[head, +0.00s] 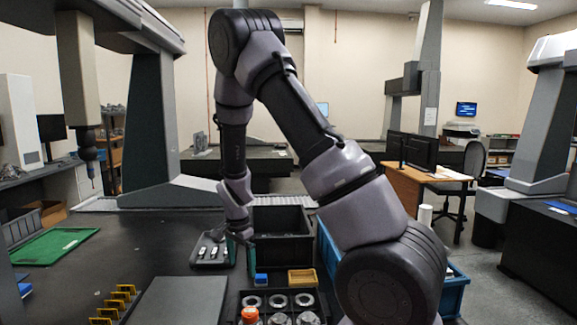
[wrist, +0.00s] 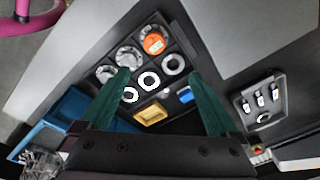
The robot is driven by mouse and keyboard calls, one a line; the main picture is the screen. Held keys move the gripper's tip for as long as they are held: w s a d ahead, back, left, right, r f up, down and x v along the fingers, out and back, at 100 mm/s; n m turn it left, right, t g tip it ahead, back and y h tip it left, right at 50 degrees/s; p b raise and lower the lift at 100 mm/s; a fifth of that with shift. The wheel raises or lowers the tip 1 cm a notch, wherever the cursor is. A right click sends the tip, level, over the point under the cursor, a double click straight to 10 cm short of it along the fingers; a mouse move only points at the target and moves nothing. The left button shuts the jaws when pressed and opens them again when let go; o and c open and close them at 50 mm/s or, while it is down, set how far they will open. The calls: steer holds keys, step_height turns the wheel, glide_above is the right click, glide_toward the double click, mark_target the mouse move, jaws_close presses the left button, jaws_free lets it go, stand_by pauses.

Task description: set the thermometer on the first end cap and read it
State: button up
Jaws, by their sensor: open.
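A dark divided tray (head: 240,297) at the front holds two rows of round parts. Its far row has three pale rings (head: 278,300), also in the wrist view (wrist: 149,81). Its near row has two silvery round parts (wrist: 128,56) and an orange-topped round thing (wrist: 153,42) with a pale patch. I cannot tell for sure which is the thermometer or the first end cap. A grey tray (wrist: 282,112) holds several small white-and-black things (wrist: 261,99). My gripper (head: 241,265), with green fingers, is open and empty; the wrist view (wrist: 158,75) shows it pointing toward the divided tray.
A blue block (head: 261,279) and a yellow bin (head: 301,277) lie behind the divided tray. A black crate (head: 283,252) and blue bin (head: 452,290) stand nearby. A grey plate (head: 180,302) and yellow rack (head: 117,301) are left. A gantry probe (head: 90,165) hangs far left.

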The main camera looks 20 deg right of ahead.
steer(key=s+d+r+n+t+y, duration=0.2)
steer(key=s+r, duration=0.2)
steer(key=r, duration=0.9)
steer(key=s+d+r+n+t+y, duration=0.1)
steer(key=s+d+r+n, duration=0.15)
steer(key=r, duration=0.95)
steer(key=s+d+r+n+t, duration=0.3)
steer(key=s+r, duration=0.8)
steer(key=s, duration=0.4)
